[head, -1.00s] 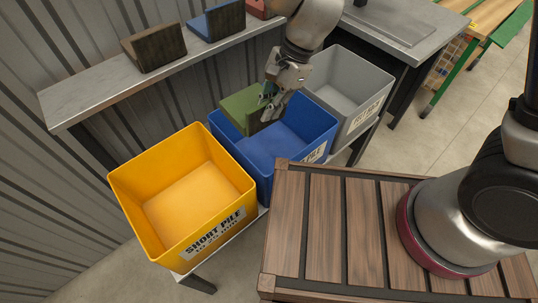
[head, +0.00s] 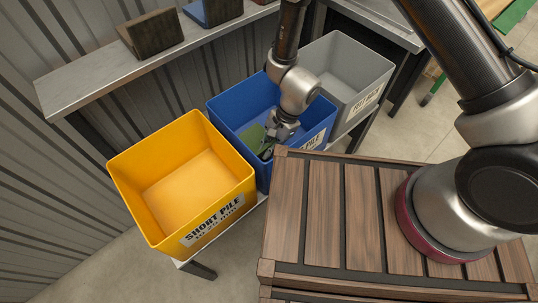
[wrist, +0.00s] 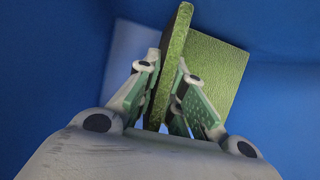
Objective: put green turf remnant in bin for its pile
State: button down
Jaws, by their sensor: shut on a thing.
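The green turf remnant (head: 254,137) is an L-shaped piece, low inside the blue bin (head: 228,104) in the head view. My gripper (head: 270,145) reaches down into this bin and is shut on the remnant. In the wrist view the fingers (wrist: 170,98) pinch one upright green panel of the remnant (wrist: 215,72), with its other panel spreading to the right. Blue bin walls surround it there. Whether the remnant touches the bin floor I cannot tell. The blue bin's label is partly hidden by my arm.
The yellow bin (head: 125,182), labelled SHORT PILE, stands empty at left. The grey bin (head: 350,62) stands empty at right. A shelf (head: 85,83) behind holds a dark brown piece (head: 152,36) and a blue-backed piece (head: 212,10). A slatted wooden surface (head: 325,210) lies in front.

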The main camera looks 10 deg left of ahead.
jog(key=shift+f, duration=2.3)
jog(key=c, duration=1.5)
grip_release()
jog(key=v, duration=1.2)
